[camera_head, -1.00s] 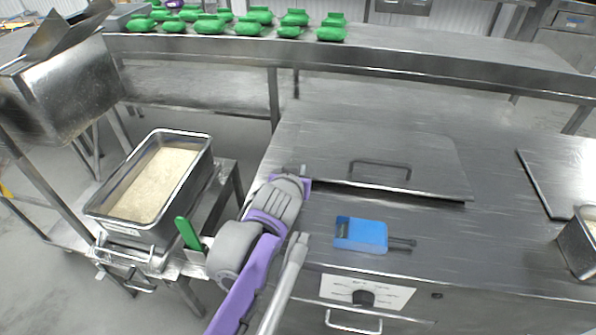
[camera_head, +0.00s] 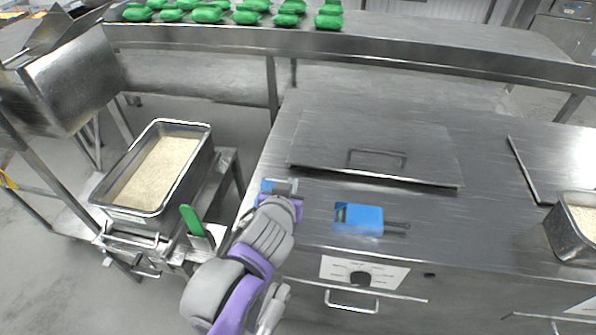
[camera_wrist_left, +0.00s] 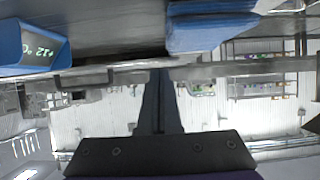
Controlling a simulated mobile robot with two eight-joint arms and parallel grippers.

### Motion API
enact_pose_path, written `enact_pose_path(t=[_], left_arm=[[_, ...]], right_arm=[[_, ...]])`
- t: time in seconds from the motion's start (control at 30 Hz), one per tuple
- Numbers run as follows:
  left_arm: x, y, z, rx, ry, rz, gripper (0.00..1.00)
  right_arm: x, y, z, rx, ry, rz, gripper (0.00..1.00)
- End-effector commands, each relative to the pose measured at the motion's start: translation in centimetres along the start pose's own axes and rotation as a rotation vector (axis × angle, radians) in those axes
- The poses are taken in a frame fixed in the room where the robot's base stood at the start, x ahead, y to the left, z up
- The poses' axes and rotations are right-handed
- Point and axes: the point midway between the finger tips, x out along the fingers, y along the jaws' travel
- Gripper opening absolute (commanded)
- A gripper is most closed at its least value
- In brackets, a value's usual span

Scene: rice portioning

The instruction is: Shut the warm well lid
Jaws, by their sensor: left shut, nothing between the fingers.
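The warm well lid (camera_head: 420,150) is a flat steel plate with a bar handle (camera_head: 377,154). It lies on the steel counter, with a dark line under its front edge. I cannot tell whether it is fully closed. My left gripper (camera_head: 291,187) is just in front of the lid's front left corner, apart from the handle. Its dark fingers are together and empty in the left wrist view (camera_wrist_left: 160,78). My right gripper is not in view.
A blue thermometer box (camera_head: 358,218) stands in front of the lid; its display shows in the left wrist view (camera_wrist_left: 40,46). Another blue item (camera_head: 266,186) is beside my left gripper. A rice pan (camera_head: 207,150) is at left, another pan (camera_head: 565,240) at right.

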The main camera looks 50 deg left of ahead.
Motion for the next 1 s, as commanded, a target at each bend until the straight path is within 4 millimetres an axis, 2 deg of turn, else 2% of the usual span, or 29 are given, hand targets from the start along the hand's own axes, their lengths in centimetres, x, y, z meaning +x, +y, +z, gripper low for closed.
enact_pose_path(t=[0.17, 0.33, 0.6, 0.8, 1.0], left_arm=[[0.6, -0.1, -3.7, -0.011, -0.115, -0.052, 0.0], [2.0, 0.4, -8.7, -0.023, -0.353, -0.116, 0.0], [3.8, 3.2, -14.3, -0.021, -0.772, -0.112, 0.0], [4.3, 5.6, -16.7, -0.007, -1.026, -0.045, 0.0], [4.3, 6.7, -17.4, 0.003, -1.139, 0.0, 0.0]], right_arm=[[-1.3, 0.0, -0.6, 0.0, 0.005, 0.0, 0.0], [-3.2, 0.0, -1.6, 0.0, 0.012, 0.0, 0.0], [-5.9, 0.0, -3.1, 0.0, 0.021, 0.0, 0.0], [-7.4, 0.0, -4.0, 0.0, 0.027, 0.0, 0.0], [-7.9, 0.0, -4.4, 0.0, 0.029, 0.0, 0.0]])
